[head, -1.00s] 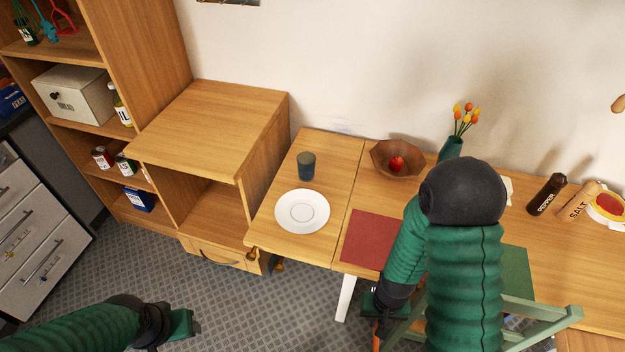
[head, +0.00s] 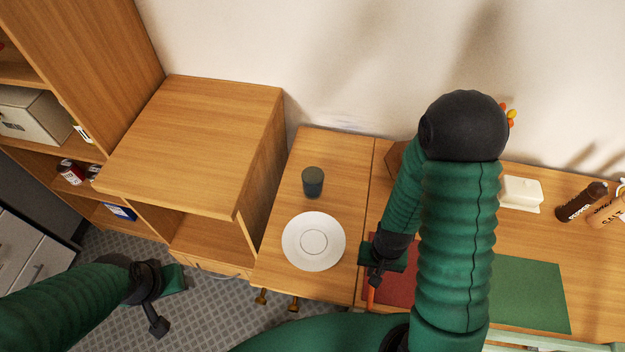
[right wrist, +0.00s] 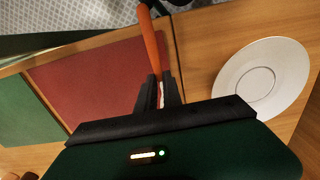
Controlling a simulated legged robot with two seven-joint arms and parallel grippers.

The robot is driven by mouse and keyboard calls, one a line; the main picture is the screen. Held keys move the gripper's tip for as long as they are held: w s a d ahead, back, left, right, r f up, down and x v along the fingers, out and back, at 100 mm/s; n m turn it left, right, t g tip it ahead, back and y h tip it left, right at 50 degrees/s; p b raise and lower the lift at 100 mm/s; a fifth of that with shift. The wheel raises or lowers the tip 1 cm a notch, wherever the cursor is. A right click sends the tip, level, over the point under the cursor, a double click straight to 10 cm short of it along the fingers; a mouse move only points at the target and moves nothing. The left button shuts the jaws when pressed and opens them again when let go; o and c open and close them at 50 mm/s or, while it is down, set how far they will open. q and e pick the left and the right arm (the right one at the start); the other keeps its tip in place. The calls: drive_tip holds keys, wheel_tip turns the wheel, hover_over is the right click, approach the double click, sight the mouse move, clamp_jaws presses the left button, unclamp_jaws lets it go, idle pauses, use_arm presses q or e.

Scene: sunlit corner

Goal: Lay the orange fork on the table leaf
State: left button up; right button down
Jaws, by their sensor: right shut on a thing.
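The orange fork (right wrist: 150,45) is held in my right gripper (right wrist: 160,90), which is shut on it; its handle points away from the fingers towards the table's front edge. In the head view the right gripper (head: 376,275) is over the left part of the red mat, near the seam with the table leaf (head: 275,255); only a sliver of fork shows there.
A red mat (right wrist: 95,85) and a green mat (head: 525,290) lie on the main table. A bowl, mostly hidden by my arm, a butter dish (head: 520,194) and a pepper mill (head: 581,203) stand behind. A wooden cabinet (head: 190,150) adjoins the leaf. The leaf's front left corner is bare.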

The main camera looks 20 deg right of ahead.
drive_tip(key=w+b, duration=0.1)
drive_tip(key=w+f+b, duration=0.1)
drive_tip(key=b, duration=0.1)
drive_tip(key=shift+w+d+f, duration=0.15)
drive_tip(key=shift+d, duration=0.15)
drive_tip(key=w, duration=0.1)
drive_tip(key=w+r, duration=0.1)
drive_tip(key=w, duration=0.1)
drive_tip(key=shift+r, duration=0.2)
drive_tip(key=b, duration=0.2)
hover_over(351, 231)
drive_tip(key=shift+s+a+f, duration=0.1)
drive_tip(key=shift+f, duration=0.7)
drive_tip(key=shift+w, duration=0.25)
drive_tip(key=f+b, duration=0.3)
drive_tip(key=shift+s+d+f+b, duration=0.25)
drive_tip(key=shift+f+b, duration=0.05)
drive_tip(key=shift+b, duration=0.05)
drive_tip(key=shift+w+r, duration=0.1)
drive_tip(key=shift+r, duration=0.05)
drive_tip(key=shift+a, duration=0.15)
use_arm(q)
drive_tip(key=s+x, duration=0.1)
drive_tip(key=x, duration=0.6)
drive_tip(key=shift+s+f, duration=0.55)
drive_tip(key=shift+s, duration=0.1)
